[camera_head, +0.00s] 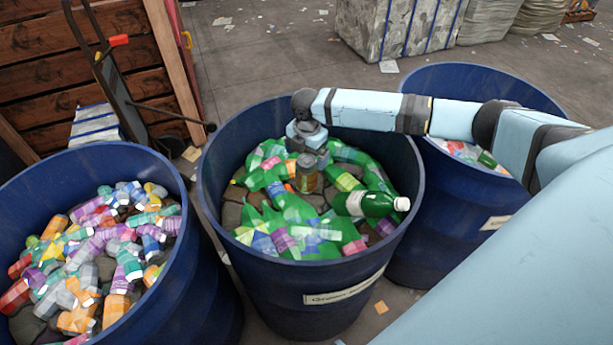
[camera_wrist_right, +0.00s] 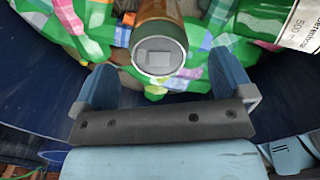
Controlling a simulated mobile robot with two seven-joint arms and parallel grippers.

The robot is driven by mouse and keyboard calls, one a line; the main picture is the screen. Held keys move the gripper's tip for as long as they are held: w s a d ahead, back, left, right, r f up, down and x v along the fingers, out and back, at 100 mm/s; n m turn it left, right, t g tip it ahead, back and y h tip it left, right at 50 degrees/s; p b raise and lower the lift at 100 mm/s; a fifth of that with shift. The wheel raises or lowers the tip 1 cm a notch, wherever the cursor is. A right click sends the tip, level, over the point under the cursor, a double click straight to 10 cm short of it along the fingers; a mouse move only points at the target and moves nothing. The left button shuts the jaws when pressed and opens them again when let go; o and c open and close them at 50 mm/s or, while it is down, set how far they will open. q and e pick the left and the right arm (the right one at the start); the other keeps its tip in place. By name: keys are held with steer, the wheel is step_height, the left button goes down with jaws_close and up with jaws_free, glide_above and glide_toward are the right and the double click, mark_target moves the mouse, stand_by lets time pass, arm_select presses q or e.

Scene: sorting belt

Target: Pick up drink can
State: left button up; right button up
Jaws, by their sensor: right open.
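The drink can (camera_head: 307,174) is an orange-brown can with a grey metal end, in the middle blue barrel (camera_head: 290,285) among green bottles. In the right wrist view the can (camera_wrist_right: 158,48) points its round end at the camera, in line with the gap between the fingers. My right gripper (camera_head: 308,150) reaches down into this barrel, directly over the can. Its two blue fingers are spread in the wrist view (camera_wrist_right: 160,78), one to each side of the can's near end, with visible gaps. Whether the fingertips reach past the can's end is unclear. My left gripper is not in view.
A green bottle with a white cap (camera_head: 372,204) lies right of the can. A left barrel (camera_head: 170,167) holds many colourful bottles, and a right barrel (camera_head: 470,75) stands partly behind my right arm. The middle barrel's rim surrounds the gripper.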

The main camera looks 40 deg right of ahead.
mark_target(308, 159)
steer(key=f, duration=0.5)
steer(key=shift+w+d+f, duration=0.1)
steer(key=shift+d, duration=0.1)
steer(key=shift+c, duration=0.3)
steer(key=c, duration=0.9)
